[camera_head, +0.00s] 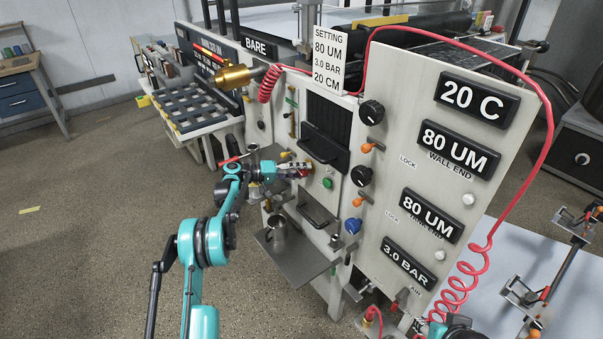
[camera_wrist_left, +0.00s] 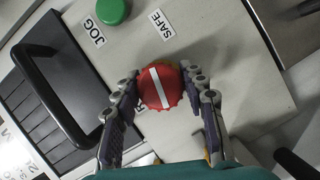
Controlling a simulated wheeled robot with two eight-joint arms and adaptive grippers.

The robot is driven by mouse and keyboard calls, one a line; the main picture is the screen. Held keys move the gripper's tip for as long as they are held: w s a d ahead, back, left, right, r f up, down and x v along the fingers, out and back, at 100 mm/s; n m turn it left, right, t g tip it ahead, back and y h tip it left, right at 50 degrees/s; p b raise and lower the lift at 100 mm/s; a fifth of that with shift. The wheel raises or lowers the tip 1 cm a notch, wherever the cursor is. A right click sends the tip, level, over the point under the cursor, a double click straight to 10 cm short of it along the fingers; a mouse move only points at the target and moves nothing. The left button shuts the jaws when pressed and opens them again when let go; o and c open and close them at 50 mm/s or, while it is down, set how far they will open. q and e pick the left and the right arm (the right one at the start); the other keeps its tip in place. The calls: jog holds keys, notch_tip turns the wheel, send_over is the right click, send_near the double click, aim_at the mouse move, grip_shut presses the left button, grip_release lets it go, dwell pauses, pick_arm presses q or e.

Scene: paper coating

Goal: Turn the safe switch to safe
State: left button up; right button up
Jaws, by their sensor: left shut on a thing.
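The safe switch is a round red knob (camera_wrist_left: 157,92) with a white bar across its face, seen in the left wrist view. The bar slants from upper left to lower right there. A SAFE label (camera_wrist_left: 161,24) is on the panel above the knob, and another label at its lower left is mostly hidden. My left gripper (camera_wrist_left: 163,76) has one finger on each side of the knob and is shut on it. In the head view my left gripper (camera_head: 298,170) is at the machine's front panel. My right gripper is not in view.
A green button (camera_wrist_left: 113,10) is beside the JOG label (camera_wrist_left: 95,33); it also shows in the head view (camera_head: 327,183). A black handle (camera_wrist_left: 48,88) stands out near the knob. A steel cup (camera_head: 278,228) stands on a shelf (camera_head: 297,265) below my left arm. A red coiled hose (camera_head: 468,268) hangs at right.

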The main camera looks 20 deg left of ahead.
pick_arm(q)
jog(key=shift+n+h+b, duration=0.3)
jog(key=shift+n+h, duration=0.1)
jog(key=shift+n, duration=0.6)
jog(key=o, duration=1.2)
jog(key=shift+c, duration=0.2)
jog(key=f+v, duration=0.1)
jog(key=v, duration=1.1)
jog(key=shift+r, duration=0.3)
